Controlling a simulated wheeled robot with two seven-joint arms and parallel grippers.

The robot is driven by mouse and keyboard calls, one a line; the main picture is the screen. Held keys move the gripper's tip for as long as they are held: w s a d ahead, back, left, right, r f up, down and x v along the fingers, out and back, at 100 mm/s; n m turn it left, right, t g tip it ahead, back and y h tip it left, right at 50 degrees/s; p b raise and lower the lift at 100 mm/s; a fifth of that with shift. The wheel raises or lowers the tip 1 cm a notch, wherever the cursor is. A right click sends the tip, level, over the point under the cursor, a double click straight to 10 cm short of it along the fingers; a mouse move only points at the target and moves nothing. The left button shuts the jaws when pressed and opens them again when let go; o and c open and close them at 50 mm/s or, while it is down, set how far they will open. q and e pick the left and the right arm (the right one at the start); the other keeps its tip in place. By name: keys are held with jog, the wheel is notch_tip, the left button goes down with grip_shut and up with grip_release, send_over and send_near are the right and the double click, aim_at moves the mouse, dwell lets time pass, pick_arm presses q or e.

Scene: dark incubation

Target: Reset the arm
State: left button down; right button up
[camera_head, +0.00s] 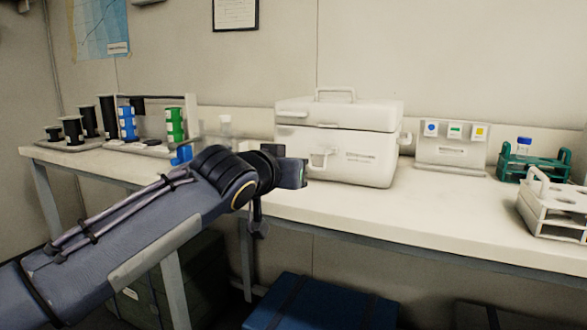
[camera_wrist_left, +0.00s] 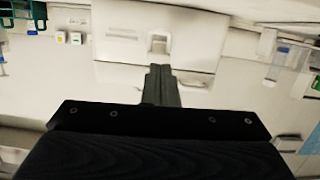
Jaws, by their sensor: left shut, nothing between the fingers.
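My left arm (camera_head: 150,225) reaches in from the lower left in the head view. Its dark wrist end (camera_head: 268,172) is in front of the left side of the white lidded box. My left gripper (camera_wrist_left: 160,85) shows in the left wrist view as two dark fingers pressed together, with nothing between them. The fingers overlap the picture of the white box (camera_wrist_left: 125,50), which appears upside down there; I cannot tell how far apart they are. My right arm and gripper are in neither view.
The white box (camera_head: 345,140) stands shut on the long bench (camera_head: 430,215). Left are black cylinders (camera_head: 108,115) and a holder with blue and green pieces (camera_head: 174,122). Right are a labelled panel (camera_head: 450,150), a green rack (camera_head: 520,170) and a white rack (camera_head: 550,210). A blue case (camera_head: 320,303) lies below.

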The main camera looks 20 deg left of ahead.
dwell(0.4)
